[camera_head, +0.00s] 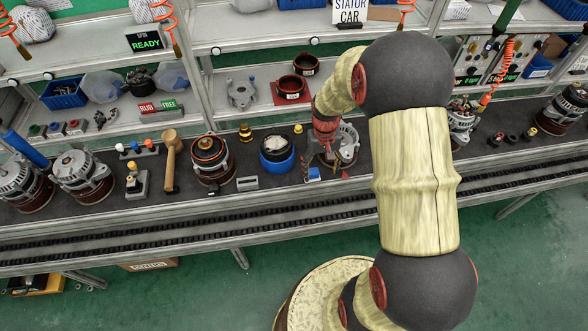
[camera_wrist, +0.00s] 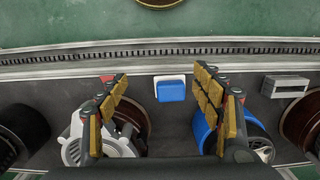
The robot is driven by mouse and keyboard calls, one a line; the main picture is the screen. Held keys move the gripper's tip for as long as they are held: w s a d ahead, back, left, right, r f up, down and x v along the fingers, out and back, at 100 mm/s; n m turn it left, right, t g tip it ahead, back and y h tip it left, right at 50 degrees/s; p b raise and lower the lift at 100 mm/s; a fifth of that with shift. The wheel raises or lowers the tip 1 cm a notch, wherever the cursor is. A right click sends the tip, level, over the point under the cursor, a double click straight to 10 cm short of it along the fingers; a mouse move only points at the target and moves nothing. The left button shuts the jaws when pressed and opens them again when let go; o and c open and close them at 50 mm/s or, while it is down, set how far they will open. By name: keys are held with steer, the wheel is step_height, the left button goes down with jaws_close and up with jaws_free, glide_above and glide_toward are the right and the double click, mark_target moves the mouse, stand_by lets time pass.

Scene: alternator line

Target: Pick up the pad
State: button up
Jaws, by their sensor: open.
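A small pad (camera_wrist: 171,91), blue on top with a white edge, lies flat on the dark bench mat near the front edge in the wrist view. In the head view the blue pad (camera_head: 314,174) shows just in front of my gripper. My gripper (camera_wrist: 160,80) is open, with its yellow-padded fingers apart. In the wrist view the pad appears between the two fingertips, with bare space on both sides. Nothing is held. I cannot tell how high the fingertips are above the pad. In the head view my arm hides part of the gripper.
A silver housing (camera_wrist: 85,150) stands by the left finger, and a blue-ringed part (camera_wrist: 240,130) by the right finger. A grey block (camera_wrist: 284,86) lies farther right. The conveyor chain (camera_wrist: 150,53) runs along the bench front. Shelves stand behind the bench in the head view.

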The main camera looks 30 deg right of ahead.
mark_target(312, 171)
steer(key=shift+t, duration=0.5)
steer(key=w, duration=0.4)
steer(key=shift+w+r, duration=0.15)
steer(key=shift+r, duration=0.25)
steer(key=shift+d+f, duration=0.1)
steer(key=shift+f, duration=0.75)
steer(key=f, duration=0.2)
steer(key=f+b, duration=0.1)
steer(key=f, duration=0.1)
steer(key=a+f+b, duration=0.1)
steer(key=f, duration=0.1)
steer(key=shift+r, duration=0.1)
steer(key=shift+c, duration=0.4)
steer(key=c, duration=1.1)
steer(key=shift+c, duration=0.3)
